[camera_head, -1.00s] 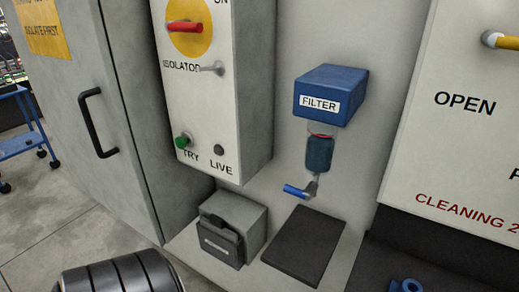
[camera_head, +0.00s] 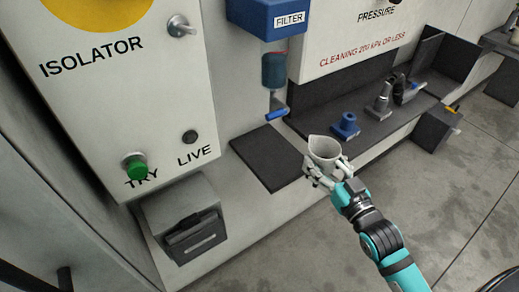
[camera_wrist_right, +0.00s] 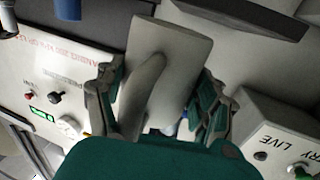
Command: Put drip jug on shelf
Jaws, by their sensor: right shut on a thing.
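A pale grey drip jug (camera_head: 324,149) with a pointed spout is held upright in my right gripper (camera_head: 328,170) in the head view. In the wrist view the jug (camera_wrist_right: 172,62) and its handle lie between the two fingers, and the right gripper (camera_wrist_right: 158,98) is shut on it. A dark flat square plate (camera_head: 266,157) lies below the filter, left of the jug and apart from it in the picture. A long dark shelf (camera_head: 378,128) runs behind and right of the jug. My left gripper is not in view.
The blue filter box (camera_head: 268,15) has a dark bowl (camera_head: 274,70) and a blue-handled drain tap (camera_head: 277,113) over the plate. Blue (camera_head: 345,126) and grey fittings (camera_head: 383,97) stand on the shelf. A grey box (camera_head: 184,219) sits at left. The plate's top is clear.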

